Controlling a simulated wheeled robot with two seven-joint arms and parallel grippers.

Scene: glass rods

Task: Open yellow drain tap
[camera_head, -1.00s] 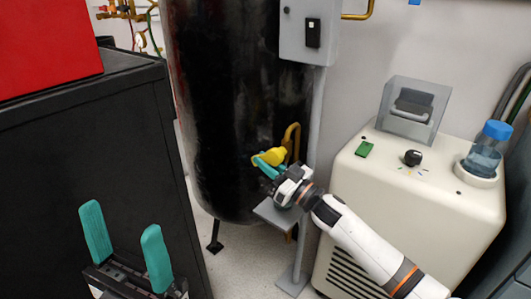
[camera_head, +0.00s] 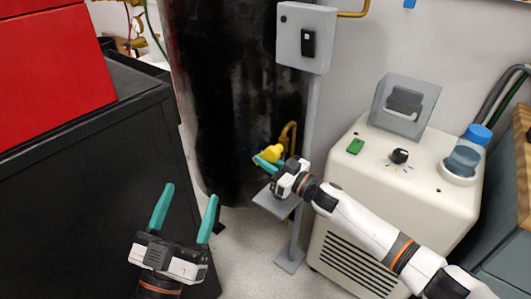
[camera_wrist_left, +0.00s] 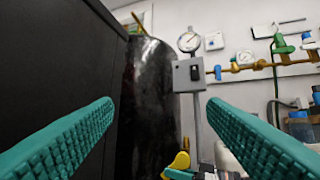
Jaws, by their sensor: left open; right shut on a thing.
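The yellow drain tap (camera_head: 275,153) sits low in front of the black tank, by a brass pipe (camera_head: 288,135). It also shows at the bottom of the left wrist view (camera_wrist_left: 179,162). My right gripper (camera_head: 266,163) is at the tap, its teal fingers shut on it; the exact contact is partly hidden. My left gripper (camera_head: 184,208) is open and empty in the lower left of the head view, well apart from the tap. Its two teal fingers (camera_wrist_left: 160,130) frame the left wrist view with nothing between them.
The black tank (camera_head: 235,100) stands behind the tap. A black cabinet (camera_head: 90,190) with a red box (camera_head: 50,60) is at left. A grey switch box (camera_head: 305,38) is on a post with a small shelf (camera_head: 277,205). A cream machine (camera_head: 385,200) is at right.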

